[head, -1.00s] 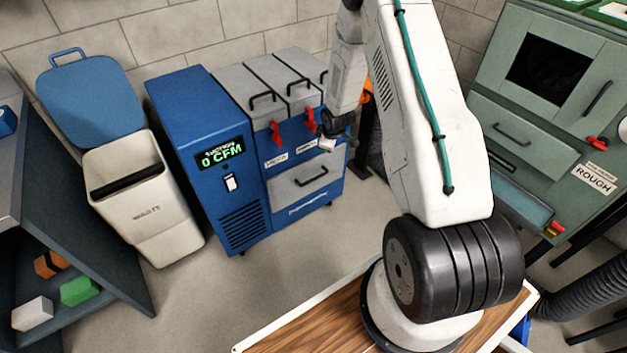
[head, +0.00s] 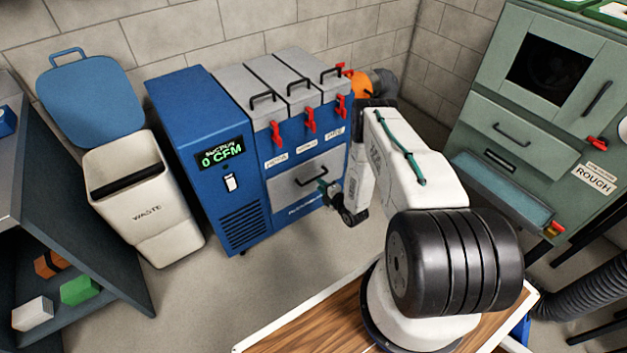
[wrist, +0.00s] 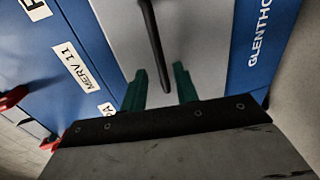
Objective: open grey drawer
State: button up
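The grey drawer (head: 296,192) is low on the front of the blue machine and looks flush with it. Its dark bar handle (head: 312,178) runs across the front. In the head view my gripper (head: 323,187) is at the right part of the drawer front, close to the handle. In the wrist view the drawer front (wrist: 205,45) fills the middle, and the handle (wrist: 151,40) points down between my gripper's (wrist: 160,82) two green fingers. The fingers are apart, one on each side of the handle's near end. I cannot tell whether they touch it.
The blue machine (head: 195,130) has several lidded grey compartments (head: 262,85) with red latches on top. A waste bin (head: 150,205) stands to its left. A green cabinet (head: 530,130) is at the right. A wood-topped surface (head: 310,325) is in front; the floor between is clear.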

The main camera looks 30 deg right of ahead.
aim_at(314, 178)
jog(key=x, duration=0.6)
jog(key=shift+w, duration=0.1)
grip_shut()
